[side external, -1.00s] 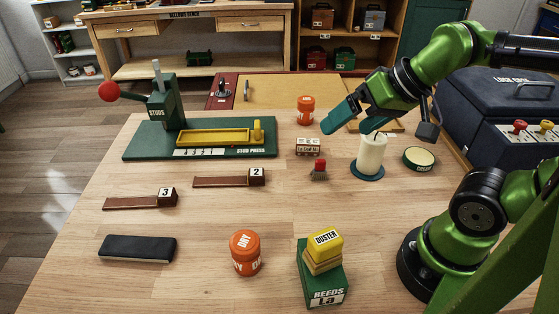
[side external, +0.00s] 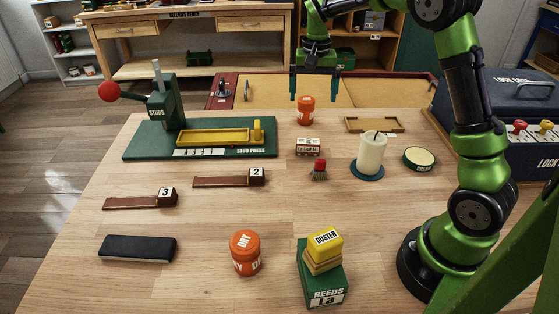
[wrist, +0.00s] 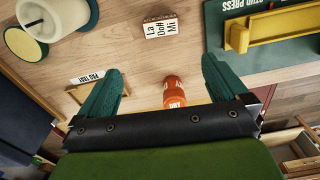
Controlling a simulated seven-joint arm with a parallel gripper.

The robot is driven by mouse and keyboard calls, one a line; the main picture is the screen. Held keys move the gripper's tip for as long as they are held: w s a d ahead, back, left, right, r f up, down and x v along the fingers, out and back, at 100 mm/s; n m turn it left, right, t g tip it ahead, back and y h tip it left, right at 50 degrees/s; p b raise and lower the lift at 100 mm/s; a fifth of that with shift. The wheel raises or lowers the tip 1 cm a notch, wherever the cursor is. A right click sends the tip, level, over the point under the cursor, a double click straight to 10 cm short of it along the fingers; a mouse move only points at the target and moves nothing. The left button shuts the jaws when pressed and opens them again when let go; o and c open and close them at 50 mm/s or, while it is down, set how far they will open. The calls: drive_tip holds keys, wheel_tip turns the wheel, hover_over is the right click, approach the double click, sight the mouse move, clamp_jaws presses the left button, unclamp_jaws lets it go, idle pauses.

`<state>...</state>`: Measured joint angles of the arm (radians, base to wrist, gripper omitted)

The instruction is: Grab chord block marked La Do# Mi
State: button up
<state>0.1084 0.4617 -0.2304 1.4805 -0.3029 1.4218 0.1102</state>
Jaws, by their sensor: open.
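The chord block (side external: 308,147) is a small pale block with dark lettering, on the table between the stud press and the candle. In the wrist view the block (wrist: 160,27) reads "La Do# Mi" and lies ahead of the fingertips, near the top edge. My gripper (side external: 315,100) hangs over the far side of the table, beyond the block, fingers pointing down. In the wrist view its two green fingers (wrist: 158,76) are spread wide with nothing between them but an orange jar farther off.
An orange "DRY" jar (side external: 306,110) stands just behind the block, close below my gripper. A red-topped brush (side external: 319,169) lies in front of it. The candle (side external: 371,155) stands to the right, the green stud press (side external: 200,142) to the left. A shallow wooden tray (side external: 375,125) lies behind the candle.

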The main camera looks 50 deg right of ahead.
approach(308, 141)
drive_tip(key=f, duration=0.5)
drive_tip(key=shift+d+f, duration=0.1)
drive_tip(key=shift+d, duration=0.3)
drive_tip(key=shift+a+f, duration=0.15)
drive_tip(key=shift+f, duration=1.25)
drive_tip(key=shift+a+f, duration=0.15)
drive_tip(key=shift+f, duration=1.25)
drive_tip(key=c, duration=1)
